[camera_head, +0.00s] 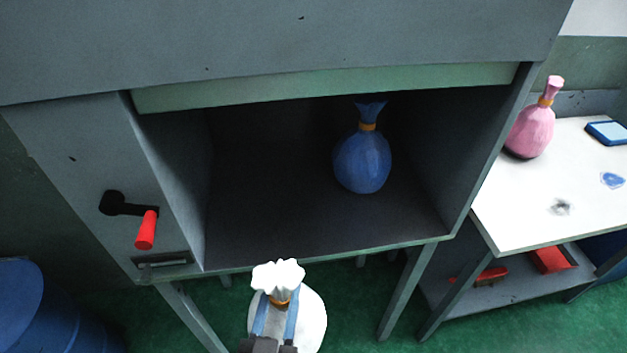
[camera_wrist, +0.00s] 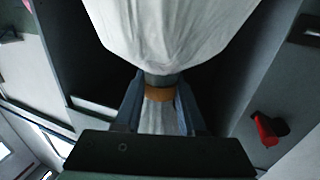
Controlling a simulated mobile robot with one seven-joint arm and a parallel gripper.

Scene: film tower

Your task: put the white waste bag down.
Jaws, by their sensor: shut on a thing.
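My gripper (camera_head: 274,318) is shut on the neck of the white waste bag (camera_head: 313,322), just by its orange tie. In the head view the bag hangs in front of and below the front edge of an open grey compartment (camera_head: 290,215). Its ruffled white top sticks up above the fingers. In the wrist view the white bag (camera_wrist: 175,35) fills the upper middle, and the fingers (camera_wrist: 160,105) stand on either side of its tied neck. The bag's underside is hidden.
A blue bag (camera_head: 362,163) stands inside the compartment, right of centre; the compartment's left floor is clear. A red-handled lever (camera_head: 146,230) is on the left front panel. On the right, a white table (camera_head: 520,205) holds a pink bag (camera_head: 531,130). A blue barrel (camera_head: 25,310) stands lower left.

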